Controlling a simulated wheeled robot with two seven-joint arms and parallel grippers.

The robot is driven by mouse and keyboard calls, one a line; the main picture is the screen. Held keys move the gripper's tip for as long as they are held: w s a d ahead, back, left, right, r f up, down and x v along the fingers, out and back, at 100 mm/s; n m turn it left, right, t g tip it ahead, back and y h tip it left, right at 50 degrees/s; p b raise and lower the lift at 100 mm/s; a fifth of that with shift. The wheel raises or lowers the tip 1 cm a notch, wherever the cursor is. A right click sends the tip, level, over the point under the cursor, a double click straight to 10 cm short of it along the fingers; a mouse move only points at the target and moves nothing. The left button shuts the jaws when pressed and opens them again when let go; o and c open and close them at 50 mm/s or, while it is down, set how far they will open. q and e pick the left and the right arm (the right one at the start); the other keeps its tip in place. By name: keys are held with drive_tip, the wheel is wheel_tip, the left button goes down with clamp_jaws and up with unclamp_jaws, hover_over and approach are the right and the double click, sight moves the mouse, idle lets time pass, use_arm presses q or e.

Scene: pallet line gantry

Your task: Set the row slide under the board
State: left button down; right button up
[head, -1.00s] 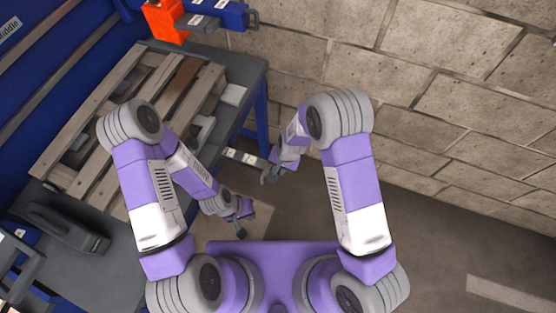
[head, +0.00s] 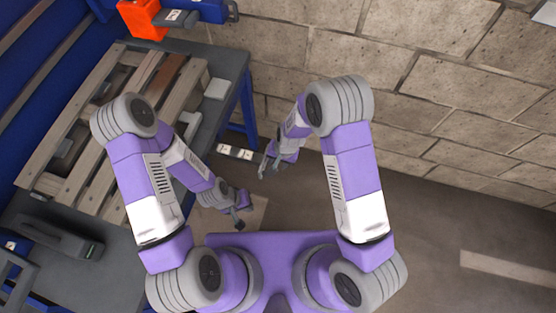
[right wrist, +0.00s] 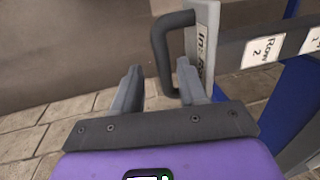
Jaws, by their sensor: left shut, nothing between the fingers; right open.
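My right gripper (head: 266,169) is open at the near side of the bench. In the right wrist view a dark handle (right wrist: 165,55) on a grey labelled plate (right wrist: 207,42) stands just beyond my right fingers (right wrist: 160,88); its lower end shows between them, not gripped. A dark bar with white labels, one reading "Row 2" (right wrist: 240,54), runs right from the plate; it also shows in the head view (head: 237,152). I cannot tell surely whether it is the row slide. A reddish-brown board (head: 166,74) lies among the pallet's boards. My left gripper (head: 238,215) is shut and empty, low beside the bench.
The wooden pallet (head: 90,95) lies on the grey bench (head: 232,65), partly hidden by my left arm. An orange block (head: 141,18) sits on the blue gantry at the back. A block wall (head: 330,55) stands to the right; the floor there is clear.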

wheel_tip(320, 180, up, 8)
drive_tip(key=d+p, duration=0.1)
drive_tip(key=shift+s+f+p, duration=0.2)
drive_tip(key=shift+f+p, duration=0.05)
drive_tip(key=shift+p, duration=0.15)
drive_tip(key=shift+d, duration=0.1)
drive_tip(key=s+d+f+y, duration=0.1)
drive_tip(key=s+d+f, duration=0.2)
drive_tip(key=s, duration=0.4)
drive_tip(key=s+d+f+y, duration=0.1)
drive_tip(key=s+d+f, duration=0.3)
drive_tip(key=s+f, duration=0.2)
drive_tip(key=shift+s+n, duration=0.4)
drive_tip(key=shift+s, duration=0.45)
